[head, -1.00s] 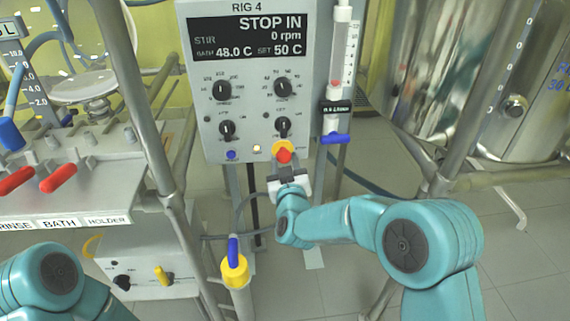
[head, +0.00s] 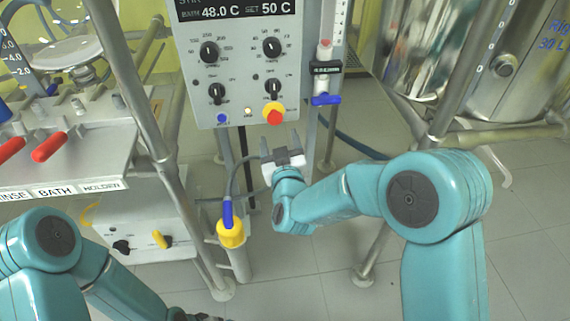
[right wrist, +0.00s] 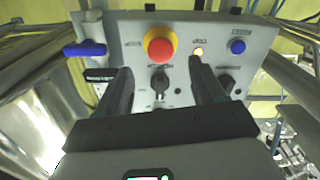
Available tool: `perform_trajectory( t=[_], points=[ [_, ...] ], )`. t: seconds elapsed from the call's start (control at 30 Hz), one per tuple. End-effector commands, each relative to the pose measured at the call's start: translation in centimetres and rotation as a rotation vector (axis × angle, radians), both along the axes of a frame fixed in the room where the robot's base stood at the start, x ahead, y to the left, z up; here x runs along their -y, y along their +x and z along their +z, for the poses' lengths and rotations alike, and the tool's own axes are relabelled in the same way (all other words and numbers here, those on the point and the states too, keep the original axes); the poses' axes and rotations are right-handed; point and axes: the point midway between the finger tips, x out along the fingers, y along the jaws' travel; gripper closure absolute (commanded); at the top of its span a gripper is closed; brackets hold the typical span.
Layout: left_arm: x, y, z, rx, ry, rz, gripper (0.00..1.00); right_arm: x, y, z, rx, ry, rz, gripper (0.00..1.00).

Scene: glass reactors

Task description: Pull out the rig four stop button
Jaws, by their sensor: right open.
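The rig four stop button (head: 274,117) is a red mushroom knob on a yellow collar, low on the right of the grey rig panel (head: 240,85). In the right wrist view the red button (right wrist: 160,46) lies ahead of the fingertips, in line with the gap between them. My right gripper (head: 281,153) is open and empty, apart from the button and just below it in the head view. Its two dark fingers (right wrist: 161,75) show spread in the right wrist view. My left arm is at the lower left; only a dark bit of its gripper (head: 207,317) shows at the bottom edge.
A lit lamp (right wrist: 199,51) and a blue button (right wrist: 238,46) sit beside the stop button. Black knobs (head: 272,88) are above it. A blue-handled valve (head: 326,99) hangs to the right. Metal posts (head: 145,95) stand on both sides. A yellow-capped post (head: 231,234) is lower left.

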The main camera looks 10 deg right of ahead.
Motion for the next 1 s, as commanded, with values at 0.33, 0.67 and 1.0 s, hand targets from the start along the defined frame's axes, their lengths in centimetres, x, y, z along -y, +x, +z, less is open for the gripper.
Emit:
perform_trajectory(
  t=[0.33,0.67,1.0],
  points=[
    [0.2,-0.3,1.1,-0.005,-0.002,-0.010,0.00,-0.1,-8.3,0.0,-0.004,-0.001,0.003,0.32],
    [0.3,-0.3,1.2,-0.005,-0.002,-0.011,0.00,0.0,-10.4,0.0,0.000,0.001,0.000,0.32],
    [0.3,-0.3,1.2,-0.005,-0.002,-0.011,0.00,0.0,-10.4,0.0,-0.001,0.001,0.000,0.32]
  ],
)
